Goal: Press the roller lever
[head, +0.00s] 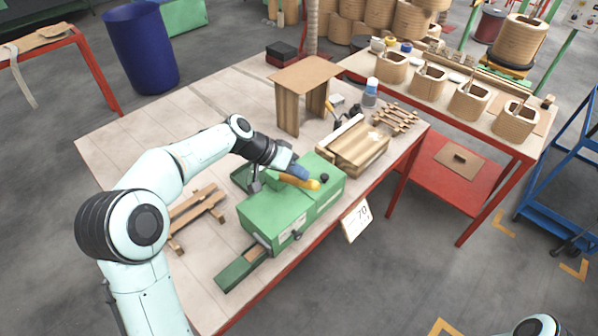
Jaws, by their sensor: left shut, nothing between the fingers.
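A green machine (285,215) sits near the front edge of the wooden worktable. Its roller lever (302,182) is a yellow-orange bar with a rounded end, lying over the machine's top. A blue part shows just above the bar; I cannot tell whether it belongs to the lever. My left gripper (268,176) is shut and empty, close over the machine at the left end of the lever. Whether its fingers touch the lever is hidden. My right gripper is out of view.
A small wooden table-like stand (305,82) and a wooden block (358,147) stand behind the machine. Wooden slats (197,214) lie to its left. A second bench (440,105) holds several wound coils. The worktable's left part (145,135) is clear.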

